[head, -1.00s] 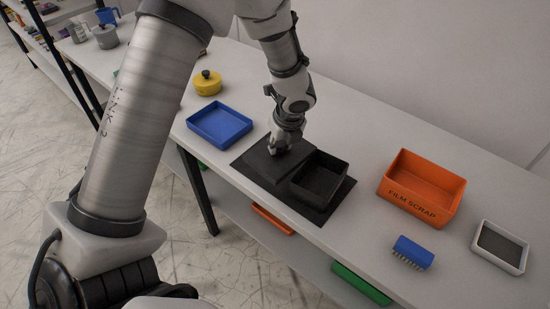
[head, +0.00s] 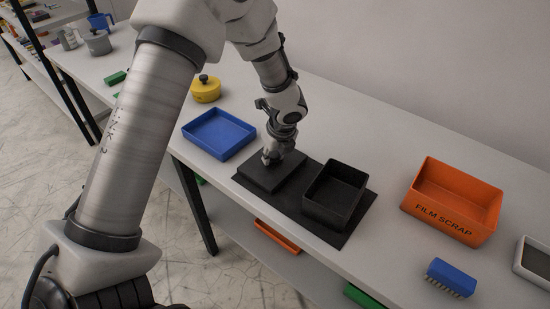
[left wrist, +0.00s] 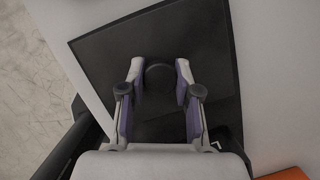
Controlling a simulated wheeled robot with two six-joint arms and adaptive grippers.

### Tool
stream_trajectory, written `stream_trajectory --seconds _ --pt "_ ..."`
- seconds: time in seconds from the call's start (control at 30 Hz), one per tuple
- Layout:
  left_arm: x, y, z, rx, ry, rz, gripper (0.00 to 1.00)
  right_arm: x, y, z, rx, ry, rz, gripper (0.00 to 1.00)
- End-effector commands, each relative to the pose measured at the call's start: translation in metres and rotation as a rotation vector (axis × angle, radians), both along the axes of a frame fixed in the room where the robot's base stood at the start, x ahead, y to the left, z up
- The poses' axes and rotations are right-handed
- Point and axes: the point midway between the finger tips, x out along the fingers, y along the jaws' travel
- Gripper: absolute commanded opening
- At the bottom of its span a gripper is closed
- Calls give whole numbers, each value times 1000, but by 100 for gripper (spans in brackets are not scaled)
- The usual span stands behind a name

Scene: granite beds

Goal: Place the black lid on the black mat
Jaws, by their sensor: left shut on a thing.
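The black lid (head: 275,178) is a flat square with a round knob, over the left part of the black mat (head: 363,203). My left gripper (head: 271,158) points down at the lid's top in the head view. In the left wrist view its two fingers (left wrist: 158,82) are shut on the lid's knob (left wrist: 158,76), one on each side. The lid looks level and very low over the mat; whether it touches the mat cannot be told, dark on dark. An open black box (head: 335,194) stands on the mat's right part, apart from the lid. My right gripper is not in view.
A blue tray (head: 219,134) lies left of the mat, with a yellow lidded pot (head: 206,91) behind it. An orange FILM SCRAP bin (head: 452,202) and a blue brush (head: 450,274) are to the right. Bare table lies between mat and bin.

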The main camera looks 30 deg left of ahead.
Motion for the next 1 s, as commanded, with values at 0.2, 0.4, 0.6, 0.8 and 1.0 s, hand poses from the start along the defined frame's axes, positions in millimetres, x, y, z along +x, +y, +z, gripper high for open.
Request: stream_trajectory --seconds 0.2,0.4,0.6,0.8,1.0 --pt "0 0 -5 0 -1 0 0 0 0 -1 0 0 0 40" --pt "0 0 -8 0 -1 0 46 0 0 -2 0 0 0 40" --pt "0 0 -7 0 -1 0 57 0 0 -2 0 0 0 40" --pt "0 -1 -2 0 -2 1 57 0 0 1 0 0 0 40" --pt "-4 -10 36 1 -4 1 57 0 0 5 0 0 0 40"
